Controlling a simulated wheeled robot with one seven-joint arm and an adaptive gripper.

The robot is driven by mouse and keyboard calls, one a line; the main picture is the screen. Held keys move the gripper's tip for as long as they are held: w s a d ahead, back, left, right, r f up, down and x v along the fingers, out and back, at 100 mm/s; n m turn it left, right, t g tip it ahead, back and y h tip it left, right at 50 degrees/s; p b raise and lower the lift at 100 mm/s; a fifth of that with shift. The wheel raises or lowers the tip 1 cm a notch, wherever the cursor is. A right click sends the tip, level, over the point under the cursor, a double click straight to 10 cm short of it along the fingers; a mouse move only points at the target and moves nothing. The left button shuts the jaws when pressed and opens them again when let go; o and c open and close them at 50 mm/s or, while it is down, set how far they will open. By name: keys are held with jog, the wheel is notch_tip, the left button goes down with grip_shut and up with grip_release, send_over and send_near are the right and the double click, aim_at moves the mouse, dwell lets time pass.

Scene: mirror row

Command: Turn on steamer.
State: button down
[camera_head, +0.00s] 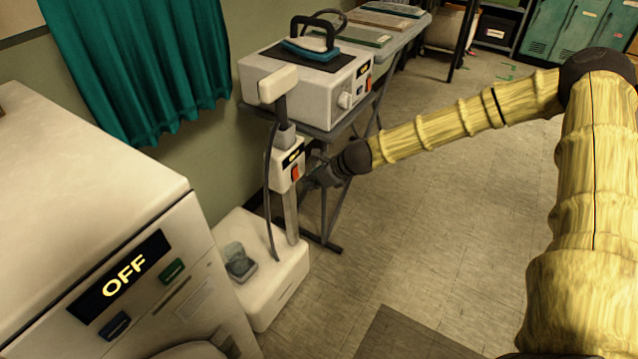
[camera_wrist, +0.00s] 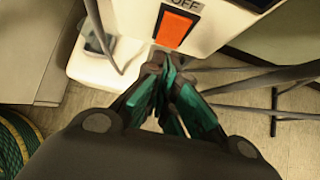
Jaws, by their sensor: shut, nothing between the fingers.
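The steamer is a white floor unit (camera_head: 265,275) with an upright pole and a white head (camera_head: 278,84) on top. A small control box (camera_head: 282,169) on the pole carries an orange-red switch (camera_head: 296,173). In the wrist view the switch (camera_wrist: 174,29) shows large at top centre, below a dark display reading OFF (camera_wrist: 185,4). My gripper (camera_head: 316,170) is at the right of the control box in the head view. In the wrist view its fingertips (camera_wrist: 167,62) are together, empty, just below the switch. I cannot tell whether they touch the box.
A white machine (camera_head: 135,262) with an OFF display stands at the left front. An ironing station (camera_head: 340,85) with an iron (camera_head: 310,45) sits on a folding-leg table behind the steamer. A dark hose (camera_head: 268,190) hangs beside the pole. Open floor (camera_head: 430,200) lies to the right.

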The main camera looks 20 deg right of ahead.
jog(key=shift+w+a, duration=0.35)
jog(key=shift+w, duration=0.15)
jog(key=shift+a+f+b, duration=0.1)
jog(key=shift+f+b, duration=0.2)
jog(key=shift+b, duration=0.35)
jog(key=shift+w+a+r+b, duration=0.1)
jog(key=shift+w+r+b, duration=0.1)
jog(key=shift+b, duration=0.4)
jog(key=shift+r, duration=0.15)
jog(key=shift+r+p, duration=0.65)
jog(key=shift+p, duration=0.05)
